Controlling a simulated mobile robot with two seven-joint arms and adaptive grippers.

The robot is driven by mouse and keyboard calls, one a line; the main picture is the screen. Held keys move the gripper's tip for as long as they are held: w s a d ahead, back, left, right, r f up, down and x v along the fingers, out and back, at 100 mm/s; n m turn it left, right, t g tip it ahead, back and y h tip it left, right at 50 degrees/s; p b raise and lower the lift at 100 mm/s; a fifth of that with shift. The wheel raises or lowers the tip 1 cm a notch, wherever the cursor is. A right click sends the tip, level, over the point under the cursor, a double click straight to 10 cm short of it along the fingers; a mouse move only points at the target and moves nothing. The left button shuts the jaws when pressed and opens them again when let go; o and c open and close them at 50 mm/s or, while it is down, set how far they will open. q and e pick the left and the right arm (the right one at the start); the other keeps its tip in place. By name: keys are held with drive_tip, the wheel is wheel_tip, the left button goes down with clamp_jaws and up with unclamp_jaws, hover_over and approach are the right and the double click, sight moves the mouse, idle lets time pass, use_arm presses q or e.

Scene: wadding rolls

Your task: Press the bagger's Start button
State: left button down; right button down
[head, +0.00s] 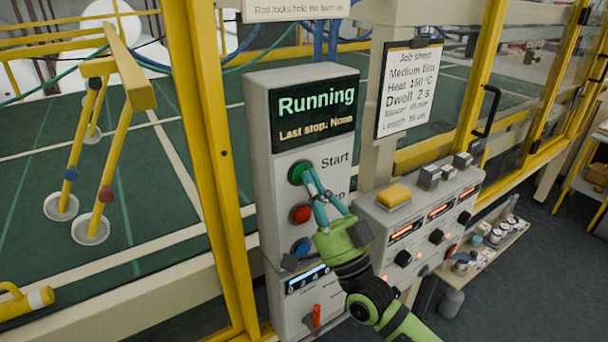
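The bagger's control box (262,150) stands in the middle of the head view. Its screen (316,112) reads "Running" and "Last stop: None". The green Start button (296,172) is at the top of the button column, beside the word "Start". A red button (300,214) and a blue button (301,246) sit below it. My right gripper (308,172) reaches up from the lower right. Its teal fingers come together at the tips, with nothing between them. The tips overlap the right edge of the green button; I cannot tell whether they touch it. My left gripper is out of view.
A console (412,222) with a yellow button (394,194), displays and knobs stands to the right. A job sheet (408,88) hangs above it. A red-handled switch (316,316) is below the buttons. Yellow frame posts (208,150) flank the box.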

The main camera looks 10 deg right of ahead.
drive_tip(key=shift+s+d+p, duration=0.25)
drive_tip(key=shift+s+p, duration=0.05)
drive_tip(key=shift+s, duration=0.55)
drive_tip(key=s, duration=0.1)
drive_tip(key=s+d+p, duration=0.1)
drive_tip(key=s, duration=0.2)
drive_tip(key=shift+s+d, duration=0.3)
drive_tip(key=shift+d, duration=0.05)
idle(0.4)
